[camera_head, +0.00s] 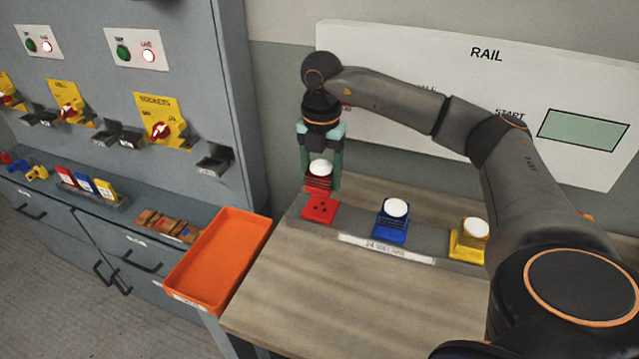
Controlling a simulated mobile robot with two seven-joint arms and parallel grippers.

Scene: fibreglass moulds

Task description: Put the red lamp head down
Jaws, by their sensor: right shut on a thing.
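The red lamp head (319,179) has a white cap on top and a red body. My right gripper (320,177) is shut on it. The lamp head is just above and behind a red base plate (320,208) with dark holes, which sits at the left end of a grey rail block. Whether the head touches the base is hard to tell. My right arm reaches in from the right, over the table. My left gripper is not in view.
A blue lamp (393,220) and a yellow lamp (470,239) stand on the rail to the right. An orange tray (221,258) is at the table's left edge. A grey cabinet (185,50) with switches stands left. The front wooden table top (330,300) is clear.

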